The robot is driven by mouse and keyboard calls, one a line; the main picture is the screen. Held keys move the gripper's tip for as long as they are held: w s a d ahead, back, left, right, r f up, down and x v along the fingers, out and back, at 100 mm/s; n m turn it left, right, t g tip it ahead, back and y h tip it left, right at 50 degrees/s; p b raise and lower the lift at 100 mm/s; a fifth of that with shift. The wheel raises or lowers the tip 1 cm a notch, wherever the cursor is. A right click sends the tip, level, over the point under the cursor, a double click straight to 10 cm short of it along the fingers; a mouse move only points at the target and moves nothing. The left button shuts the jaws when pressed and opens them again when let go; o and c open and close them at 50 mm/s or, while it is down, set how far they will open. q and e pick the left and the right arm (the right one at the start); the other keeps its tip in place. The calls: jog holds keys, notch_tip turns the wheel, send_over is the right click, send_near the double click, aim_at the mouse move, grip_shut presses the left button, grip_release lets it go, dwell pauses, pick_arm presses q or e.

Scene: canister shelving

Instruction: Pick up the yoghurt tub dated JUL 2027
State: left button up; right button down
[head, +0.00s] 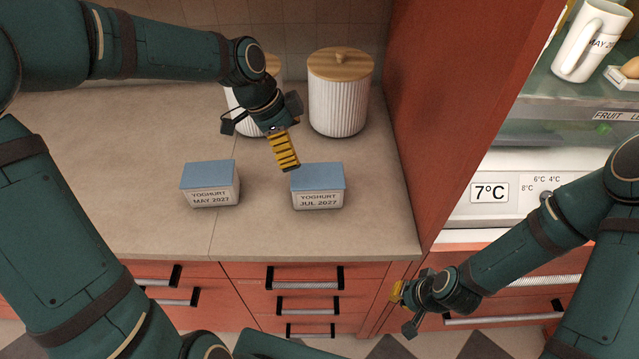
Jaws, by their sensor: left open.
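The yoghurt tub marked JUL 2027 (318,199) stands on the counter, a white tub with a blue lid. A second yoghurt tub, marked MAY 2027 (211,198), stands to its left with a gap between them. My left gripper (287,165) is open, with yellow-and-black fingers pointing down just behind and left of the JUL 2027 tub. Nothing shows between its fingers. My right gripper (402,306) is low at the right, in front of the drawers and away from both tubs. Its jaw state is not clear.
A white ribbed canister (338,107) with a wooden lid stands behind the tubs. Another canister is partly hidden by my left arm. A red cabinet panel (458,110) bounds the counter (120,190) on the right. An open fridge (540,165) is beyond it. The counter's left part is clear.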

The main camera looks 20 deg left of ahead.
aim_at(313, 176)
pick_arm(q)
jog(key=b+x, duration=0.1)
jog(key=x, duration=0.5)
jog(key=shift+d+f, duration=0.15)
jog(key=shift+f, duration=0.05)
jog(key=b+x, duration=0.1)
jog(key=x, duration=0.4)
jog(key=shift+s+d+f, duration=0.1)
jog(key=shift+f, duration=0.15)
dwell(0.4)
jog(key=c, duration=1.1)
jog(key=shift+c, duration=0.2)
